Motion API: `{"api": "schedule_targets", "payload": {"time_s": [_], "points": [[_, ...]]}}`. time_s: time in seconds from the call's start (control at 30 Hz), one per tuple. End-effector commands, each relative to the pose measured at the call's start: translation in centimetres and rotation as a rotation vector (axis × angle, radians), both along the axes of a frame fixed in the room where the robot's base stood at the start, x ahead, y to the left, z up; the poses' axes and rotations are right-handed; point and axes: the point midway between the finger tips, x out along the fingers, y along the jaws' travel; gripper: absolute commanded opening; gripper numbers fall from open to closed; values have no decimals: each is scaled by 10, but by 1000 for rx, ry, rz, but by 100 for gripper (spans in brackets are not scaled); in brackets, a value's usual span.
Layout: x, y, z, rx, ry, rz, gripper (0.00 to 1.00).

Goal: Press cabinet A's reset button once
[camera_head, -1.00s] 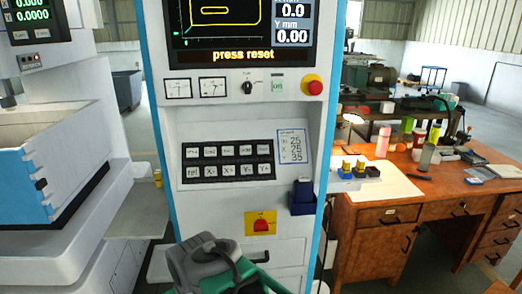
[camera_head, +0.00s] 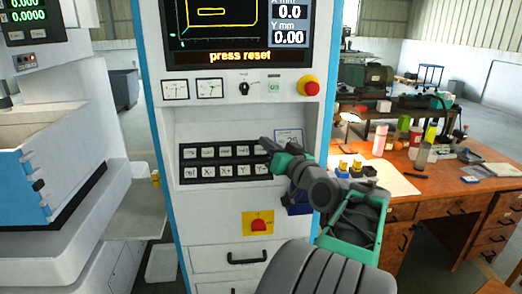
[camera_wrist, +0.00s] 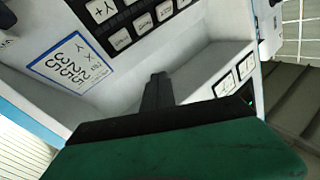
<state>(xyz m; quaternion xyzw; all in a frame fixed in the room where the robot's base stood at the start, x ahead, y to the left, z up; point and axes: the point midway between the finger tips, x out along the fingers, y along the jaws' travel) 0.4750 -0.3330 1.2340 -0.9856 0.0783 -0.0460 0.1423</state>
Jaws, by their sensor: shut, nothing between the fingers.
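The cabinet (camera_head: 225,130) is white with blue edges, and its screen (camera_head: 240,30) reads "press reset". Its black keypad (camera_head: 217,172) has two rows of pale keys; I cannot read which is reset. Part of the keypad (camera_wrist: 128,32) shows rotated at the top of the wrist view. My gripper (camera_head: 266,149) is shut and empty, its tip overlapping the upper right end of the keypad in the head view. Whether it touches is unclear. It hides keys at that end. In the wrist view my shut fingers (camera_wrist: 157,88) point at the panel, between keypad and dials.
A red emergency knob (camera_head: 308,86), a black rotary switch (camera_head: 244,88) and two dials (camera_head: 192,88) sit above the keypad. A printed card (camera_wrist: 75,62) is right beside the keypad. A wooden desk (camera_head: 445,185) with bottles stands at right, a white machine (camera_head: 60,100) at left.

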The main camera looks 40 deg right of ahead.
Motion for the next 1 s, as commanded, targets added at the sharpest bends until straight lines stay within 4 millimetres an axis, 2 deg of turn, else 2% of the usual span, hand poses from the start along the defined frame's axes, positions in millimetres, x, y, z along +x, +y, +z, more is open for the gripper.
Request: {"api": "schedule_targets", "payload": {"time_s": [0.37,0.77,0.8,1.0], "points": [[6,-2,-4,1,3,2,0],[44,-27,-38,2,4,2,0],[47,-30,-45,1,4,2,0],[58,-38,-52,-1,4,2,0]]}}
